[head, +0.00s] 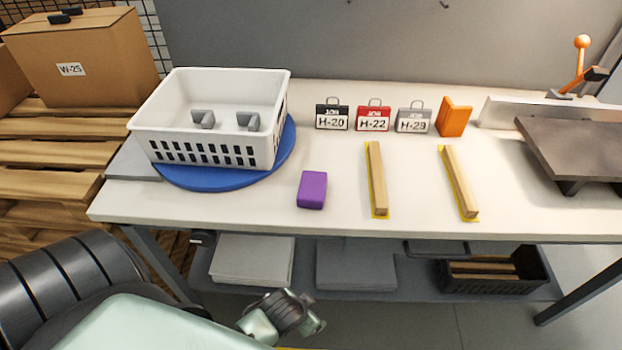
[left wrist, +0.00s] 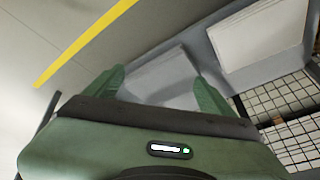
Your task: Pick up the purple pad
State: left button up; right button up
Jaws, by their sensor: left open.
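The purple pad (head: 312,190) is a small block lying on the white table (head: 270,212), near its front edge and to the right of the blue round turntable. My left arm comes in from the lower left in the head view. Its end (head: 290,316) is low, in front of the table and below the tabletop, well apart from the pad. In the left wrist view my left gripper (left wrist: 158,82) has its two green fingers spread with nothing between them. The pad is not in the left wrist view. My right gripper is in neither view.
A white basket (head: 210,155) with grey parts stands on the blue turntable (head: 285,155). Two wooden strips (head: 377,180) (head: 460,182) lie right of the pad. Job tags (head: 373,117) and an orange block (head: 453,117) stand behind. The lower shelf (head: 305,278) holds white stacks and a black crate (head: 495,272).

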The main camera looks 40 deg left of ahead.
pick_arm(q)
notch_tip(320, 180, up, 18)
jog(key=w+t+p, duration=0.2)
jog(key=w+d+r+m+t, duration=0.25)
jog(key=w+r+t, duration=0.75)
jog(key=w+r, duration=0.9)
jog(key=d+r+m+t+h, duration=0.1)
jog(key=d+r+m+h, duration=1)
jog(key=r+m+h, duration=0.2)
jog(key=s+d+m+g+h, duration=0.2)
jog(key=d+m+g+h, duration=0.25)
jog(key=m, duration=0.25)
jog(key=m+g+y, duration=0.6)
jog(key=g+y, duration=0.7)
jog(key=y, duration=0.4)
send_over(313, 184)
jog(key=f, duration=1.8)
jog(key=shift+s+f, duration=0.15)
jog(key=shift+s, duration=0.1)
notch_tip(313, 184, down, 6)
jog(key=p, duration=0.2)
jog(key=shift+w+f+p, duration=0.15)
jog(key=shift+p, duration=0.15)
jog(key=shift+f, duration=0.55)
jog(key=c, duration=1.4)
